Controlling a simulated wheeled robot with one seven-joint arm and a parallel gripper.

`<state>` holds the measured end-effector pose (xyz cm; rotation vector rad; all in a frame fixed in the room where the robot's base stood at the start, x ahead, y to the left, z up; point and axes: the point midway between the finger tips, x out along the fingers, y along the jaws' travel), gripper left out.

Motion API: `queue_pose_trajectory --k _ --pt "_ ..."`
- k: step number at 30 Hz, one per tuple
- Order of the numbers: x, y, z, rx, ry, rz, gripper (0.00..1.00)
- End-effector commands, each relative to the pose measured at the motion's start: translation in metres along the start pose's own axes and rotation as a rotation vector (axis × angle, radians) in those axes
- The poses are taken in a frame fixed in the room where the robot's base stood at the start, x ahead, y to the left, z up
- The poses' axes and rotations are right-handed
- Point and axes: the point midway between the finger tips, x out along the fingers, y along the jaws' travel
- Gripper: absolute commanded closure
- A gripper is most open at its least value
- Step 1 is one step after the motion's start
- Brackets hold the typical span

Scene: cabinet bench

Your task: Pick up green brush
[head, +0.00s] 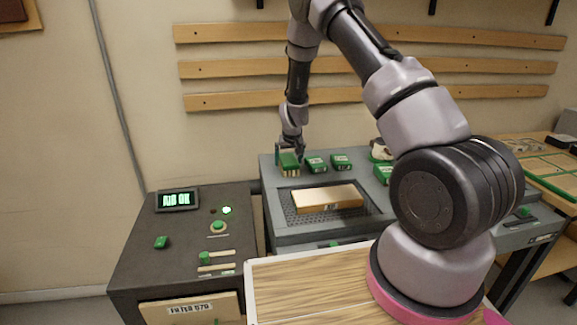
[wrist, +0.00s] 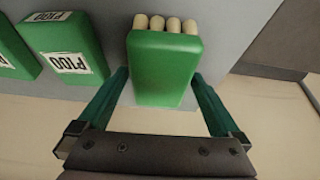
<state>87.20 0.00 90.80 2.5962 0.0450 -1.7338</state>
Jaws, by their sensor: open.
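The green brush (wrist: 163,65) is a green block with several pale cream rounded ends along one edge. In the head view the green brush (head: 289,163) stands at the back left of the grey bench top. My gripper (head: 290,150) is right at it there. In the wrist view my gripper (wrist: 160,100) is open, with one teal finger on each side of the brush's near end. Gaps show between the fingers and the brush. The brush's underside is hidden.
Green blocks labelled P100 (wrist: 66,48) sit left of the brush; similar blocks (head: 341,161) line the bench's back. A wooden block (head: 326,198) lies on a dark perforated panel in front. A dark control cabinet (head: 180,240) stands left. Wall slats (head: 370,67) run behind.

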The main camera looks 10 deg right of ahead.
Motion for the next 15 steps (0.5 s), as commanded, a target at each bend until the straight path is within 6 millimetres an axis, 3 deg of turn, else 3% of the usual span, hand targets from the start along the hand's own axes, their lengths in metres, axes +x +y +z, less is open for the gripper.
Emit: queue_pose_trajectory --k 15 --pt "0.004 -0.0002 0.002 0.0 -0.001 0.0 0.0"
